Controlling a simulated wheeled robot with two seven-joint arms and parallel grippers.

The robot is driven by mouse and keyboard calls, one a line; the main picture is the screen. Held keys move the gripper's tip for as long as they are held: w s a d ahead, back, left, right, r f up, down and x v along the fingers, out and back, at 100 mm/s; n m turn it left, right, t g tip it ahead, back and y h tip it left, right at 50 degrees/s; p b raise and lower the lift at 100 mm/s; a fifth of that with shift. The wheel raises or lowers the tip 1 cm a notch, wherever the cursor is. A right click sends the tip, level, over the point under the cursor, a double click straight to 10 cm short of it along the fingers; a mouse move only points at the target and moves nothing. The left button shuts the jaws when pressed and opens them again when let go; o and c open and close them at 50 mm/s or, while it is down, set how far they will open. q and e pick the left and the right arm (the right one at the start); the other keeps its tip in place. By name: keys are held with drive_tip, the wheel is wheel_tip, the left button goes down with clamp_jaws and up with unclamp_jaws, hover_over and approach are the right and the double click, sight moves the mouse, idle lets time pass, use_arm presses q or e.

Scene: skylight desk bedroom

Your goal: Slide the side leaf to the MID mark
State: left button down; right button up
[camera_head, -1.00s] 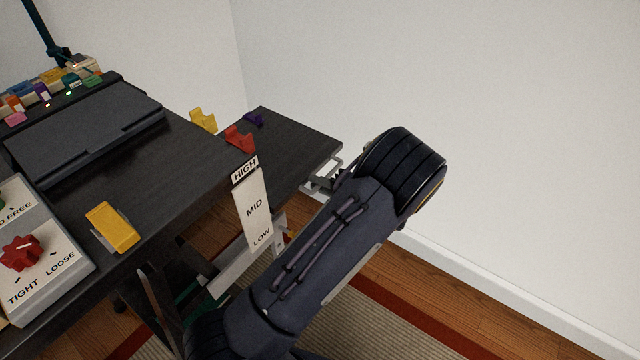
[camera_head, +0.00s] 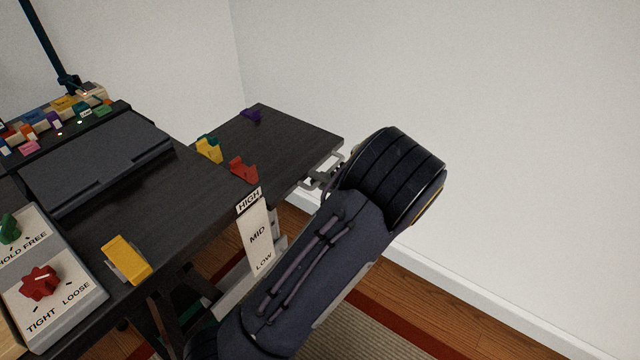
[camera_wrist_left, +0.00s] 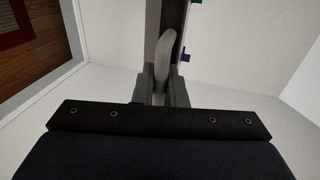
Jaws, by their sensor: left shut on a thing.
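The dark side leaf (camera_head: 295,140) juts out beyond the right end of the desk (camera_head: 180,205). A white scale plate (camera_head: 257,236) at the desk's end reads HIGH at the top, MID in the middle and LOW at the bottom. I cannot tell which mark the leaf stands at. My left gripper (camera_head: 326,174) is at the leaf's outer edge, mostly hidden behind my forearm. In the left wrist view its fingers (camera_wrist_left: 162,88) are shut on a pale grey handle (camera_wrist_left: 163,65) under the dark leaf. My right gripper is not in view.
Red (camera_head: 243,169) and yellow (camera_head: 210,151) clips sit near the desk's right end, and a purple clip (camera_head: 251,115) is at the leaf's far edge. A knob panel (camera_head: 65,290) stands at the left. A white wall (camera_head: 500,120) lies beyond the leaf.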

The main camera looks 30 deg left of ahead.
use_arm(q)
drive_tip(key=c, duration=1.5)
unclamp_jaws()
drive_tip(key=shift+c, duration=0.2)
drive_tip(key=shift+d, duration=0.1)
drive_tip(key=v, duration=0.7)
drive_tip(key=shift+d, duration=0.35)
